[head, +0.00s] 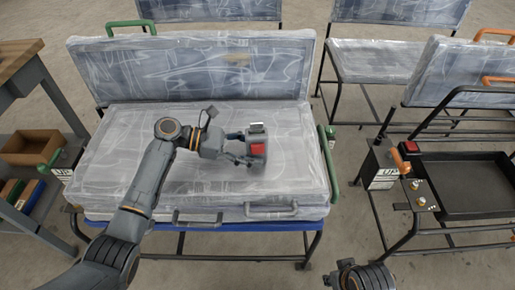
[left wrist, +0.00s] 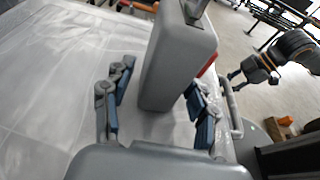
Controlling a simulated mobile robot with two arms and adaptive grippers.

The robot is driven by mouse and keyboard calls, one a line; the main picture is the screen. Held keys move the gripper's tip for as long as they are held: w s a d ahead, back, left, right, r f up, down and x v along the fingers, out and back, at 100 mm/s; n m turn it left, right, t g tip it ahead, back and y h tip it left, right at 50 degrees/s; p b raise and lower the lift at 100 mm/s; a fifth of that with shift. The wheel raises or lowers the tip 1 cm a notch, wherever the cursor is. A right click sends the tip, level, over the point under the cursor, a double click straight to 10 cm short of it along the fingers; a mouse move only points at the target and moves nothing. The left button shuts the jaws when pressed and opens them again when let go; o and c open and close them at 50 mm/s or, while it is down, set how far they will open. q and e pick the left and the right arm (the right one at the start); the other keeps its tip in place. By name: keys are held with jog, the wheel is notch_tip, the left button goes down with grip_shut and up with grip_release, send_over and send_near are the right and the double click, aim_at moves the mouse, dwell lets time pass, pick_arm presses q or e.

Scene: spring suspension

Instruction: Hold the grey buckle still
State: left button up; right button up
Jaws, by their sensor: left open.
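The grey buckle (head: 257,146), a block with a red button, stands upright on the plastic-wrapped seat cushion (head: 130,165). A metal piece shows at its top. My left gripper (head: 238,151) is beside it, on its left. In the left wrist view the buckle (left wrist: 178,65) rises between the two spread fingers of my left gripper (left wrist: 155,112), with gaps on both sides. Its red side is mostly turned away there. My right gripper (left wrist: 252,76) shows small at the right of the left wrist view, away from the buckle; its jaw state is unclear.
The wrapped backrest (head: 200,68) rises behind the cushion. A grey handle (head: 270,211) is on the cushion's front edge, and a green bar (head: 328,160) runs along its right. A dark tray (head: 470,187) is at the right, a workbench (head: 45,100) at the left. Floor is open in front.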

pick_arm(q)
jog(key=shift+c, duration=0.4)
grip_shut()
dwell(0.8)
pick_arm(e)
grip_shut()
dwell(0.8)
